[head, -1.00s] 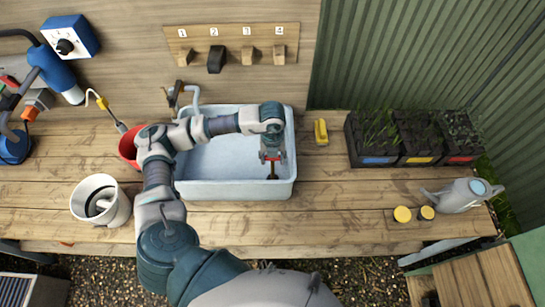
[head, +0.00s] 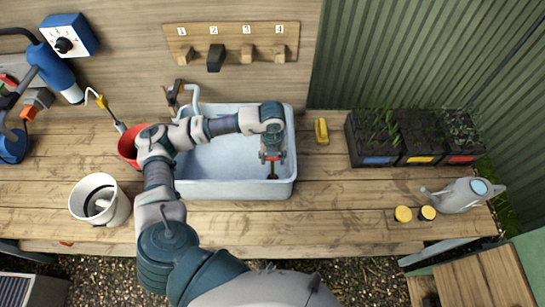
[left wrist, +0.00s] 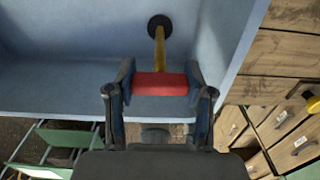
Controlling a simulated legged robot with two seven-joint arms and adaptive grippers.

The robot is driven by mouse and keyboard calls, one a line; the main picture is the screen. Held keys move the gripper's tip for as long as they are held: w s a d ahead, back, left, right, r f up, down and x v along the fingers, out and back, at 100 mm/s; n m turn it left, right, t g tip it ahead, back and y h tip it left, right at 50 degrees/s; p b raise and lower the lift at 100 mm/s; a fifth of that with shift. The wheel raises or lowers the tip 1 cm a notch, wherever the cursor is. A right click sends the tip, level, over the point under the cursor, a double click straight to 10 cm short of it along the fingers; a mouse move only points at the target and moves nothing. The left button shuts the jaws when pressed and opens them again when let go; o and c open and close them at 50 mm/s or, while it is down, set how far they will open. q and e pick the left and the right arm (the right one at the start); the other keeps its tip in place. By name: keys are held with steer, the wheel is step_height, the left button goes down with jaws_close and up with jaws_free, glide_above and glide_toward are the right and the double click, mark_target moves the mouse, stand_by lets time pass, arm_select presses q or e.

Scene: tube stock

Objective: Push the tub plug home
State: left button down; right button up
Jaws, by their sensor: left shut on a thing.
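The pale blue tub (head: 235,190) stands on the wooden bench; its floor and walls also show in the left wrist view (left wrist: 60,85). My left gripper (head: 272,156) reaches into the tub near its right end. In the left wrist view my left gripper (left wrist: 160,86) is shut on the red crosswise handle (left wrist: 160,85) of the tub plug. The plug's yellow stem (left wrist: 160,50) runs from the handle to a round black end (left wrist: 159,24) at the tub's surface. I cannot tell whether the black end is seated or only close to that surface. My right gripper is not in view.
A red pot (head: 128,147) stands left of the tub, and a white bucket (head: 118,212) nearer the front. A yellow object (head: 321,131) lies right of the tub. Planters (head: 372,160) and a grey watering can (head: 462,196) stand farther right. The bench right of the tub is mostly clear.

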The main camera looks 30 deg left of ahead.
arm_select(q)
steer(key=shift+c, duration=1.7)
jaws_free()
step_height(320, 180, up, 12)
steer(key=shift+a+f, duration=0.1)
steer(key=shift+f, duration=0.05)
